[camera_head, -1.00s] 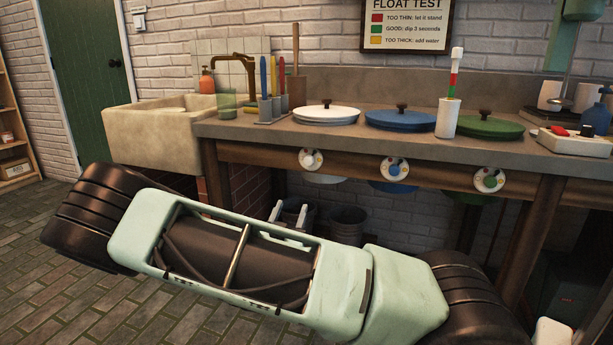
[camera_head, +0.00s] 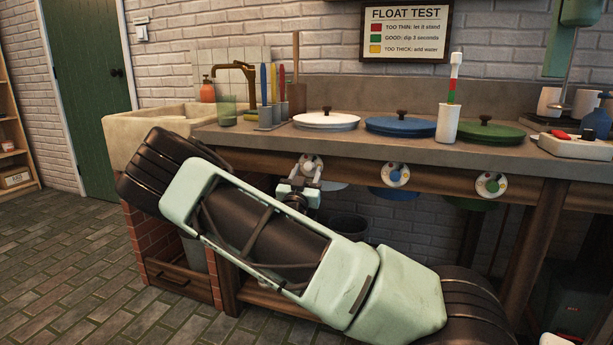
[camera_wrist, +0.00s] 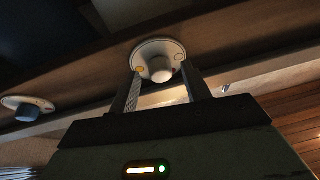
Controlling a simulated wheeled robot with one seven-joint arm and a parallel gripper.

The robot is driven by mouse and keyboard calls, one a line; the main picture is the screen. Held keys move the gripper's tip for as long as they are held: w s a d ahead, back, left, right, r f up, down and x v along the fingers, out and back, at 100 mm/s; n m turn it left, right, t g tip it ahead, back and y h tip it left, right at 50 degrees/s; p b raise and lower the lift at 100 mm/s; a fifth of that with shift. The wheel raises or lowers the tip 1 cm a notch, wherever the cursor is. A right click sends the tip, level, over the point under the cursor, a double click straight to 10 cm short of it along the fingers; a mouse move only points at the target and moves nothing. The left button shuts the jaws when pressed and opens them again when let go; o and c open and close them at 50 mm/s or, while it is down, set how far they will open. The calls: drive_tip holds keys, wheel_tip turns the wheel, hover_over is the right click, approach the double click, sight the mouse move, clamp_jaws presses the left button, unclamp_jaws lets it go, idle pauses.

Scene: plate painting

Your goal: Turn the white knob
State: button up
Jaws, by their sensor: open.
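The white knob (camera_head: 309,161) sits on a round pale dial on the front rail of the counter, below the white lid. My gripper (camera_head: 308,173) is in front of it and partly hides the dial in the head view. In the wrist view the white knob (camera_wrist: 158,69) shows between the two fingertips of my gripper (camera_wrist: 160,80), one finger on each side. The fingers are apart. I cannot tell whether either touches the knob.
The blue knob (camera_head: 395,173) and the green knob (camera_head: 491,184) are farther right on the rail. Another dial (camera_wrist: 27,108) shows at the left in the wrist view. Above stand the white lid (camera_head: 326,120), blue lid (camera_head: 400,125) and green lid (camera_head: 487,132). A sink (camera_head: 150,130) is at the left.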

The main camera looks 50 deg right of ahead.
drive_tip(key=c, duration=1)
